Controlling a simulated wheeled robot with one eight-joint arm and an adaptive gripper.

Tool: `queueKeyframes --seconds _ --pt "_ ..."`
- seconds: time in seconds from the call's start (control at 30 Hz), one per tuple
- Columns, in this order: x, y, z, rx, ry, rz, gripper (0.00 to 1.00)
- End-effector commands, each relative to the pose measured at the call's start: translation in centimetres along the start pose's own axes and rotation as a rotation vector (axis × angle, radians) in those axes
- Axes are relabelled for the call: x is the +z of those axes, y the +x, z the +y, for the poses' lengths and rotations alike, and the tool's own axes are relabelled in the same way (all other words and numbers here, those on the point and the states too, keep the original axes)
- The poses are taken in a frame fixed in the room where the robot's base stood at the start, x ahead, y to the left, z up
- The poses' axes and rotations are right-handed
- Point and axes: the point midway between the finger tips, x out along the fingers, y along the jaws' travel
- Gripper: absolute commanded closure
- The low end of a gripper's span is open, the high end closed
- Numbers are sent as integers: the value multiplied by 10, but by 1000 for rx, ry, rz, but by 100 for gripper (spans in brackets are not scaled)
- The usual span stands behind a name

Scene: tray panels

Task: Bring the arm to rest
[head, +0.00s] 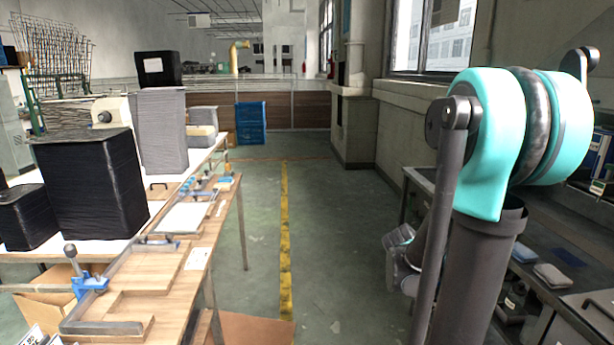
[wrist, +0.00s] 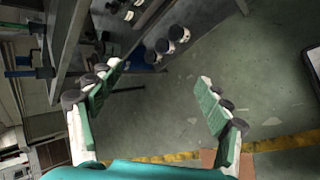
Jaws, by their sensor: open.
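My gripper (wrist: 160,76) is open in the wrist view. Its two green finger pads stand wide apart, one on the left and one on the right, with nothing between them but green floor further off. In the head view my arm, with its teal joint and dark grey links, fills the right side. It bends at the teal joint and hangs down past the bottom edge. I cannot make out the gripper there.
A wooden workbench (head: 165,268) with clamps stands at left, with black stacks (head: 95,185) behind it. A dark bench (head: 560,285) runs along the right wall beside my arm.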

Motion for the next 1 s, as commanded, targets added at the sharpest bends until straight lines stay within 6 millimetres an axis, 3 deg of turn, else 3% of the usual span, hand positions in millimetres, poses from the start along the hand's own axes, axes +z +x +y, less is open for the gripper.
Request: queueKeyframes --seconds 0.3,0.5,0.6,1.0 --pt "-11 -78 -119 -370 525 167 22" --pt "-16 -118 -174 -581 756 188 22" --pt "-17 -129 -189 -641 817 185 22" --pt "-17 -129 -189 -641 817 185 22"
